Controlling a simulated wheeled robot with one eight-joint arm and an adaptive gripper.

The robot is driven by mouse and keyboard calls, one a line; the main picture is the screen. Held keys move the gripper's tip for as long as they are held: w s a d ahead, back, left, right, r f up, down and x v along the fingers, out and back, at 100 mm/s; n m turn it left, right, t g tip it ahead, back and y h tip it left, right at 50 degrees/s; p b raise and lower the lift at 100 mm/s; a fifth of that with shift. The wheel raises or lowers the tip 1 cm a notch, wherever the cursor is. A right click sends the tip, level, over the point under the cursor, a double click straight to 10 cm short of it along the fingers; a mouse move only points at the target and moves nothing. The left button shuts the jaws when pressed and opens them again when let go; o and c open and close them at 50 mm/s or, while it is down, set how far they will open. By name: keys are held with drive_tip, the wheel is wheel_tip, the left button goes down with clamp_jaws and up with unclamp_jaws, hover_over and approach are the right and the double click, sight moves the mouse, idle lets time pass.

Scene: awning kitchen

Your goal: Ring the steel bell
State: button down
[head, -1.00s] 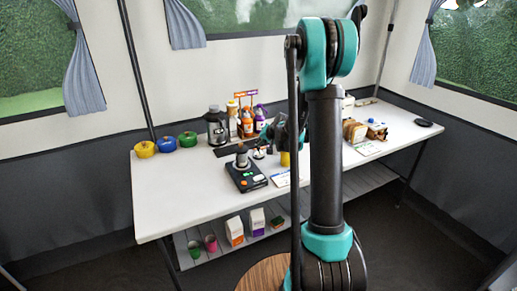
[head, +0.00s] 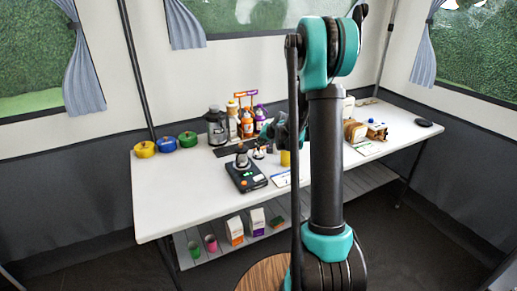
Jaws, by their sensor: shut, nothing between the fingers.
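My gripper (head: 268,133) shows small and partly hidden behind my own arm, over the middle of the table. It is shut and holds nothing. Small shiny items (head: 259,152) stand on the table just below and left of it. One of them may be the steel bell, but they are too small to tell. I cannot tell whether my gripper touches any of them.
A blender (head: 216,128) and a bottle rack (head: 247,122) stand behind. Yellow, blue and green pots (head: 188,139) are at the left. A bread rack (head: 356,132) is at the right.

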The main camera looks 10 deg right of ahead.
sight(260, 151)
drive_tip(key=shift+r, duration=0.3)
wheel_tip(260, 151, up, 5)
drive_tip(key=shift+r, duration=0.1)
idle(0.6)
drive_tip(key=shift+s, duration=0.1)
idle(0.4)
drive_tip(key=s+d+f+n+g+h, duration=0.1)
drive_tip(key=s+f, duration=0.1)
drive_tip(key=s, duration=1.1)
drive_tip(key=s+d+f+n+g+h, duration=0.1)
drive_tip(key=s+f, duration=0.1)
drive_tip(key=s, duration=1.2)
drive_tip(key=s+d+f+n+g+h, duration=0.1)
drive_tip(key=s+f+n+g, duration=0.1)
drive_tip(key=s, duration=1.1)
drive_tip(key=shift+s+d+f+h, duration=0.3)
drive_tip(key=shift+s+f+h, duration=0.05)
drive_tip(key=shift+f+h, duration=0.05)
